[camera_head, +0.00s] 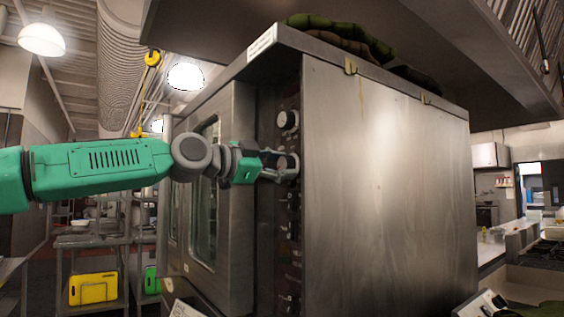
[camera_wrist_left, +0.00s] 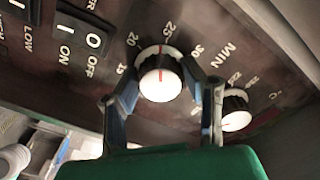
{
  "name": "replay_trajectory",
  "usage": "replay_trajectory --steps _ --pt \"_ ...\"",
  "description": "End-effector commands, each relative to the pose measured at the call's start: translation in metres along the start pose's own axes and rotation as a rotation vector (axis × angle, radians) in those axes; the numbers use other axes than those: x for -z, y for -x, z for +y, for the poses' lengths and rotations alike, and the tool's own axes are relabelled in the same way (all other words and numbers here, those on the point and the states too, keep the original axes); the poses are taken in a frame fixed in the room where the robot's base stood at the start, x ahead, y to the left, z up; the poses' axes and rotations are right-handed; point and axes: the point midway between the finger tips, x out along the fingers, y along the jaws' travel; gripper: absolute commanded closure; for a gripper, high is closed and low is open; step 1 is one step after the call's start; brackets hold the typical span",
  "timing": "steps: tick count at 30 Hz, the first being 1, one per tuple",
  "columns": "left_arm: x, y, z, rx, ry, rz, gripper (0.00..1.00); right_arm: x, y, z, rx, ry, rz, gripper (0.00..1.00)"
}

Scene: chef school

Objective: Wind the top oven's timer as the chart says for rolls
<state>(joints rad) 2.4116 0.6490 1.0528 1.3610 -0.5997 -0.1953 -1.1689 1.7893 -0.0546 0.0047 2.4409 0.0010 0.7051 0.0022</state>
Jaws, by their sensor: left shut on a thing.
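The timer knob (camera_wrist_left: 160,80), black with a white face and a red line, sits on the oven's dark panel in the left wrist view. MIN and numbers including 20, 25 and 30 are printed around it. The red line points up in that picture, roughly toward 20 to 25; the exact reading is unclear. My left gripper (camera_head: 282,167) is shut on this knob, one finger on each side. The steel oven (camera_head: 385,190) fills the middle of the head view. My right gripper is not in view. I cannot make out a readable chart.
Another knob (camera_wrist_left: 237,110) marked °C is close beside my finger. An ON/OFF switch (camera_wrist_left: 84,35) is on the other side. A light knob (camera_head: 288,120) is above my gripper in the head view. Green cloth-like items (camera_head: 340,37) lie on the oven top.

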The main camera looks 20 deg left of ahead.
Motion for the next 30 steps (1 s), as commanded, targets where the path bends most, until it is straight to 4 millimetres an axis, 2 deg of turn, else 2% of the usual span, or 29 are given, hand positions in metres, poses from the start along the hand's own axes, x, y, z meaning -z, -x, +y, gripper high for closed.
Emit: replay_trajectory --steps 12,28,29,30 --pt "-0.0032 -0.0005 0.0011 -0.004 -0.182 -0.005 0.92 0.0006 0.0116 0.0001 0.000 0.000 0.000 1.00" --pt "-0.0034 -0.0005 0.0015 -0.004 -0.205 -0.005 0.92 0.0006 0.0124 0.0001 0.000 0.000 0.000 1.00" --pt "-0.0034 -0.0005 0.0015 -0.004 -0.205 -0.005 0.60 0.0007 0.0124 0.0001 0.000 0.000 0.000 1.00" --pt "-0.0034 -0.0005 0.0015 -0.004 -0.205 -0.005 0.46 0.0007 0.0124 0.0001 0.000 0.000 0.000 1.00"
